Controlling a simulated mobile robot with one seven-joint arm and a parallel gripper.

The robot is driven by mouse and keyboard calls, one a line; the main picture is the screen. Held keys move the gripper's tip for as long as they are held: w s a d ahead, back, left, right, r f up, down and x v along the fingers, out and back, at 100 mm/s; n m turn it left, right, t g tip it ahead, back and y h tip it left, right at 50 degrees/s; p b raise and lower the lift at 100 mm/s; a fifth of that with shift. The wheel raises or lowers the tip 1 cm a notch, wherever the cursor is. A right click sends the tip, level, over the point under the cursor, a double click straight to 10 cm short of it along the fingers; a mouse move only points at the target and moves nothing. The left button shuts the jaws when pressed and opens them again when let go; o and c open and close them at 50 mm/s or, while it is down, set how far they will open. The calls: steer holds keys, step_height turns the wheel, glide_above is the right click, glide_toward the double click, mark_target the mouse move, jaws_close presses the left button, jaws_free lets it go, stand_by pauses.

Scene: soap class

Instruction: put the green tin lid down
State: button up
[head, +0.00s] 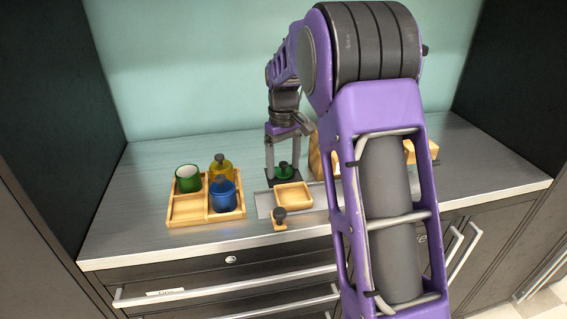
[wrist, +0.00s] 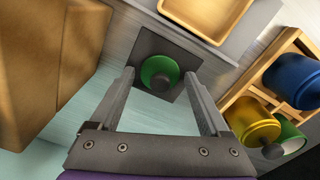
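The green tin lid (head: 285,172) lies on a dark square pad (head: 272,179) on the counter. In the wrist view the lid (wrist: 153,69) is a green disc with a dark round knob, with the pad (wrist: 188,63) around it. My gripper (head: 284,160) is over the pad. In the wrist view my gripper (wrist: 159,76) has its fingers spread, one on each side of the lid, with visible gaps. An open green tin (head: 188,182) with a white inside stands in the back left compartment of a wooden tray (head: 188,209).
A lidded yellow tin (head: 226,168) and a lidded blue tin (head: 222,198) fill the tray's right compartments; the front left one is empty. A shallow wooden dish (head: 294,195) and a knobbed wooden piece (head: 280,225) lie nearby. A wooden block (wrist: 50,60) stands beside the pad.

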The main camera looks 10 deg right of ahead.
mark_target(283, 163)
steer(key=shift+o, duration=0.5)
steer(key=shift+r, duration=0.1)
step_height(283, 163, up, 12)
steer(key=p, duration=0.2)
steer(key=shift+r, duration=0.15)
